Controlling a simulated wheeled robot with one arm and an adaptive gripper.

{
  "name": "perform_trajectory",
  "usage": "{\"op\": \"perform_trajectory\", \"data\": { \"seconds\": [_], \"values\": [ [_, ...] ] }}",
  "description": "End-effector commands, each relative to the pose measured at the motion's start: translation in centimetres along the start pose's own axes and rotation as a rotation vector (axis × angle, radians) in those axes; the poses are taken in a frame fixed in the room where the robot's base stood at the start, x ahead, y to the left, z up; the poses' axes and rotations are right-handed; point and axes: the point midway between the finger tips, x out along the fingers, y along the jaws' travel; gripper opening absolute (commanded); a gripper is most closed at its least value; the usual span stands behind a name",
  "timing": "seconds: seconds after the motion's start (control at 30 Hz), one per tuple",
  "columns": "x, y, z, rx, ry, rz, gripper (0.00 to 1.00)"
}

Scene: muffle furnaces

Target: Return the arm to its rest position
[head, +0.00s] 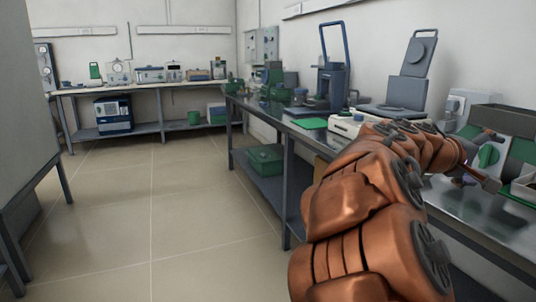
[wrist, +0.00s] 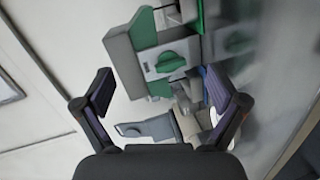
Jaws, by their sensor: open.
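My copper-coloured arm reaches from the lower right of the head view over the right-hand bench (head: 470,215). My gripper (head: 482,177) is at the right of the head view, over the bench and close to a grey and green device (head: 490,157). In the wrist view my gripper (wrist: 163,98) has its two dark fingers spread wide with nothing held between them. The device (wrist: 168,58) with its green knob shows beyond the fingers, apart from them.
Along the right bench stand a blue-framed press (head: 331,75), a grey machine with a raised lid (head: 408,90) and a white device (head: 346,124). A back bench (head: 120,88) holds several instruments. A grey table (head: 30,185) is at left. The floor (head: 170,210) between is clear.

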Motion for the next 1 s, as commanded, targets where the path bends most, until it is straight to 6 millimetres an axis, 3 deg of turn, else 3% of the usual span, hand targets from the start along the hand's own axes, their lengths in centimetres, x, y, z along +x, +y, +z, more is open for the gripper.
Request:
{"op": "perform_trajectory", "data": {
  "seconds": [0.03,0.1,0.57,1.0],
  "values": [
    [-0.9,1.9,0.6,0.025,-0.012,-0.035,0.96],
    [-1.6,2.3,1.9,0.054,-0.036,-0.086,0.96],
    [-8.4,2.4,8.3,0.178,-0.166,-0.464,0.96],
    [-19.3,1.5,12.9,0.163,-0.264,-0.858,0.96]
  ]
}}
